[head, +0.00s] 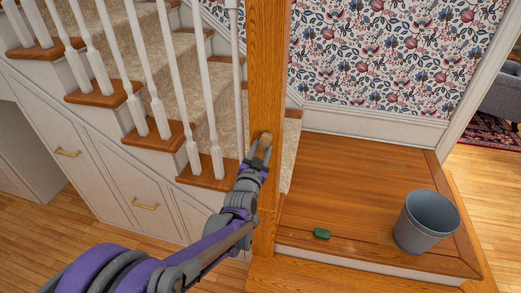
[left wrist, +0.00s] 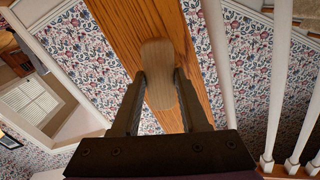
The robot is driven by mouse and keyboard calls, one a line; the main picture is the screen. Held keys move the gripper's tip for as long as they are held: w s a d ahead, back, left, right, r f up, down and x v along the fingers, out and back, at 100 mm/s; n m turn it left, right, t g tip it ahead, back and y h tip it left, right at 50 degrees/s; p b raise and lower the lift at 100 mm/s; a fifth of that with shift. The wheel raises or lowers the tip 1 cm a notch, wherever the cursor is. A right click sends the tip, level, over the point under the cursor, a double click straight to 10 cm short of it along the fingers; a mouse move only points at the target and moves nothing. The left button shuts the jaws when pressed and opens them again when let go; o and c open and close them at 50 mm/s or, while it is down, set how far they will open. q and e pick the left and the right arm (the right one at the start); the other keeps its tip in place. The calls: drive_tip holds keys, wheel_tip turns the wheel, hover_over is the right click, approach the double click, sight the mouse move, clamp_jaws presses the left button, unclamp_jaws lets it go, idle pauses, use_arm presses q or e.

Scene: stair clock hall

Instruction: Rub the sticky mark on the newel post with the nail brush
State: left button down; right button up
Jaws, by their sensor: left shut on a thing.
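The newel post (head: 267,75) is a square orange-brown wooden post in the middle of the head view. It also fills the upper middle of the left wrist view (left wrist: 115,22). My left gripper (head: 260,155) is shut on the nail brush (head: 265,140), a pale wooden oval block that shows in the left wrist view (left wrist: 158,72) between the two fingers. The brush is at the post's face, over it in both views; whether it touches is hard to tell. The sticky mark does not show. My right gripper is not in view.
A grey bucket (head: 426,222) stands on the wooden landing (head: 350,165) at the right. A small green object (head: 321,233) lies on the landing near its front edge. White balusters (head: 150,70) and carpeted stairs are left of the post.

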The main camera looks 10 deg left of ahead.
use_arm(q)
drive_tip(key=shift+w+a+r+p, duration=0.15)
drive_tip(key=shift+a+p, duration=0.15)
drive_tip(key=shift+a, duration=1.65)
drive_tip(key=shift+r, duration=0.4)
drive_tip(key=shift+d+p, duration=0.5)
drive_tip(key=shift+p, duration=0.05)
drive_tip(key=shift+d, duration=0.85)
drive_tip(key=shift+d+f, duration=0.1)
drive_tip(key=shift+d, duration=0.65)
drive_tip(key=shift+a, duration=0.1)
